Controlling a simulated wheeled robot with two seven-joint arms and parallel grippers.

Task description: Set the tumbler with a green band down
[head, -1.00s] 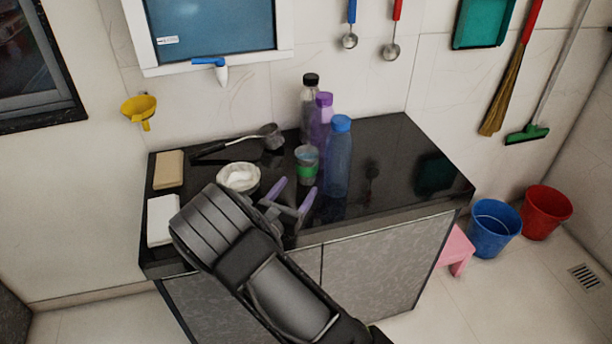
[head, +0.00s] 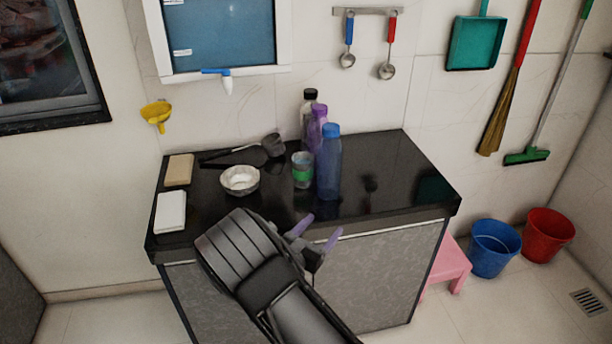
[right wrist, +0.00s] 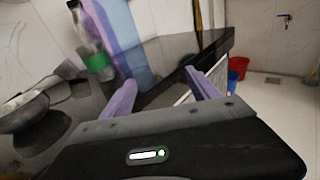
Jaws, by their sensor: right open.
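The tumbler with a green band (head: 302,170) stands upright on the black counter (head: 385,180), just left of the blue bottle. It also shows in the right wrist view (right wrist: 97,64), at the upper left and blurred. My right gripper (head: 318,228) is open and empty, with its purple fingers apart in front of the counter's front edge. It is clear of the tumbler, which stands farther back. In the right wrist view nothing lies between the fingers (right wrist: 160,92). My left gripper is not in view.
A blue bottle (head: 328,165), a purple bottle (head: 315,128) and a black-capped bottle (head: 308,108) crowd the tumbler's right and back. A bowl (head: 239,180) stands to its left, with a ladle (head: 271,146) behind. The counter's right side is mostly clear.

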